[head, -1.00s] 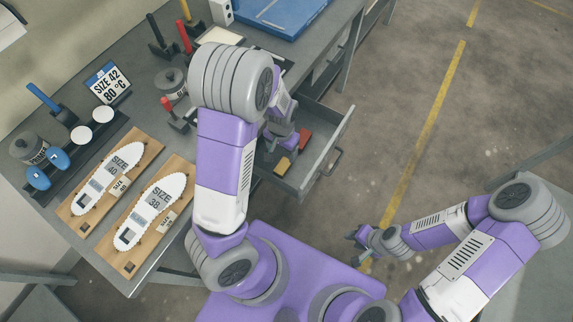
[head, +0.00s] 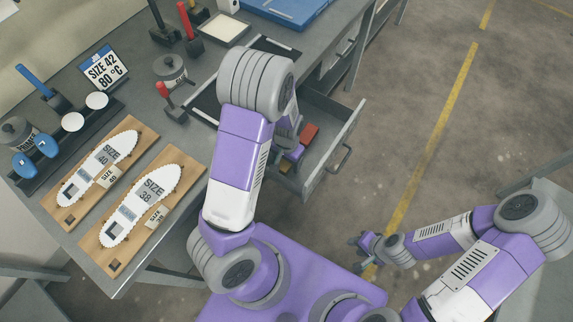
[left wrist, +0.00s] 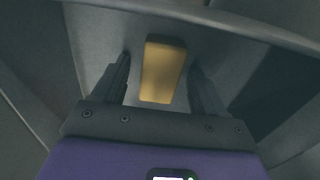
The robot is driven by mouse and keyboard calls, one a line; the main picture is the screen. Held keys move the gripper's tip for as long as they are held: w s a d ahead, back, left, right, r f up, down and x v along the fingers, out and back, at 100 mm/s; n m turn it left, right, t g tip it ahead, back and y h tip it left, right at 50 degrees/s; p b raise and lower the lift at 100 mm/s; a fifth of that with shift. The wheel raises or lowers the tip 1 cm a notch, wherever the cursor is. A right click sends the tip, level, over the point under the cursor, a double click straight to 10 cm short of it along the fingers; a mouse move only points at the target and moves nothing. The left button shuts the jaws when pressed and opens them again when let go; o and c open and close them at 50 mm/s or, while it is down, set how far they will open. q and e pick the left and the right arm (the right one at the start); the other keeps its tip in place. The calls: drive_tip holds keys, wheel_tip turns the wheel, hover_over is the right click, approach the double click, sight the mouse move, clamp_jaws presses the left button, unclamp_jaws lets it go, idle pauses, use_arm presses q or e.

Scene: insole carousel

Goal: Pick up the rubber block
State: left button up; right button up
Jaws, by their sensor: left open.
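A yellow-brown block (left wrist: 163,70) lies on the floor of the open grey drawer (head: 335,165). It shows whole in the left wrist view, between my open left gripper's (left wrist: 160,64) two dark fingers, with space on both sides. In the head view only a small part of this block (head: 286,167) shows below my left gripper (head: 290,155), which is inside the drawer area. A red block (head: 310,133) lies further back in the drawer. The pictures do not show which block is rubber. My right gripper (head: 359,241) hangs over the floor, away from the drawer; its opening is too small to judge.
The drawer walls surround my left gripper closely. On the workbench (head: 185,133) to the left are two wooden boards with insoles (head: 140,205), a size sign (head: 104,68), tins and red-handled tools. The floor right of the drawer is clear.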

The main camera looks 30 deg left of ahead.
use_arm(q)
drive_tip(key=shift+r, duration=0.1)
drive_tip(key=shift+c, duration=0.3)
drive_tip(key=c, duration=1.2)
wheel_tip(320, 180, up, 10)
drive_tip(key=p, duration=0.4)
